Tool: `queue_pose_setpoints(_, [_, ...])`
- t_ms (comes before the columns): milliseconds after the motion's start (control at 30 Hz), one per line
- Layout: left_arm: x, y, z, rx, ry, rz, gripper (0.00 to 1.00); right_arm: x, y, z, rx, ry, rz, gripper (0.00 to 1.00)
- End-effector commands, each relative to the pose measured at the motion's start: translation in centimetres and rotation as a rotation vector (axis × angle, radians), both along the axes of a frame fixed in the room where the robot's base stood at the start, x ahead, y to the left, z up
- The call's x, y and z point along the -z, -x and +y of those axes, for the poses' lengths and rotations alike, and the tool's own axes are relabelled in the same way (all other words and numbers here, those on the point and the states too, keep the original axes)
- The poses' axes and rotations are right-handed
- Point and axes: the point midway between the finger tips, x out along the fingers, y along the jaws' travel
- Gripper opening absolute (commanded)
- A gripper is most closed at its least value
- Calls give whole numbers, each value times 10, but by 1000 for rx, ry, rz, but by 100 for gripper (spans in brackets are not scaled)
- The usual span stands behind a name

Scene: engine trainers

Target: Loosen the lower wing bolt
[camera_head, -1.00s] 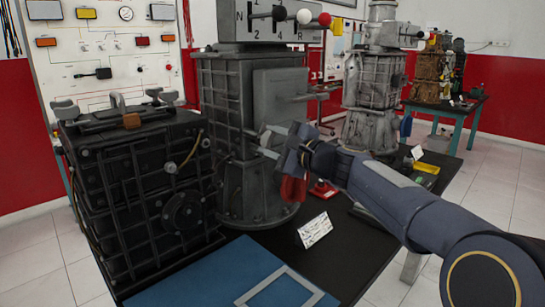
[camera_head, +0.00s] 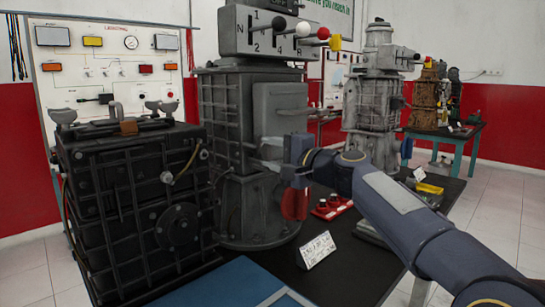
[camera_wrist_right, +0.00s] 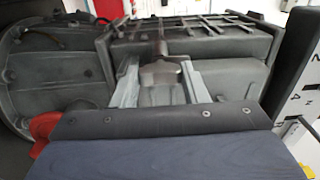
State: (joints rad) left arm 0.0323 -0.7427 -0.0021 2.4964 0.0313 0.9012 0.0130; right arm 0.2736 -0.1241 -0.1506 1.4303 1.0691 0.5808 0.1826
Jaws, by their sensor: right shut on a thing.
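The grey gearbox trainer (camera_head: 222,110) stands on the table with a raised cover plate (camera_head: 280,110) on its side. My right gripper (camera_head: 268,160) is at the lower part of that cover. In the right wrist view, the lower wing bolt (camera_wrist_right: 162,74) is a dark grey piece with a short stem, between the two pale fingers of my right gripper (camera_wrist_right: 160,86). The gripper is shut on it. In the head view the gripper and wrist hide the bolt. My left gripper is out of view.
A black ribbed engine block (camera_head: 130,205) stands close on the left. A white label card (camera_head: 316,250), a red tray (camera_head: 332,207) and a blue mat (camera_head: 215,287) lie on the dark table. More trainers (camera_head: 372,110) stand behind on the right.

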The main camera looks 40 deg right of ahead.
Motion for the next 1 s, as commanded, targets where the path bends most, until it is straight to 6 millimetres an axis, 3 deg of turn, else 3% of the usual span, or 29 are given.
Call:
queue_pose_setpoints(333, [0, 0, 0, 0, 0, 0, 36, 1, 0, 1, -2, 6, 3, 17])
queue_pose_setpoints(367, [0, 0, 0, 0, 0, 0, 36, 1, 0, 1, -2, 6, 3, 44])
queue_pose_setpoints(500, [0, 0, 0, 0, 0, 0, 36, 1, 0, 0, -2, 5, 3, 62])
queue_pose_setpoints(800, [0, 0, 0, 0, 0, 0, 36, 0, 2, 0, -1, 3, 1, 62])
queue_pose_setpoints(1000, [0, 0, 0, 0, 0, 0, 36, -1, 28, -2, 1, 4, -1, 62])
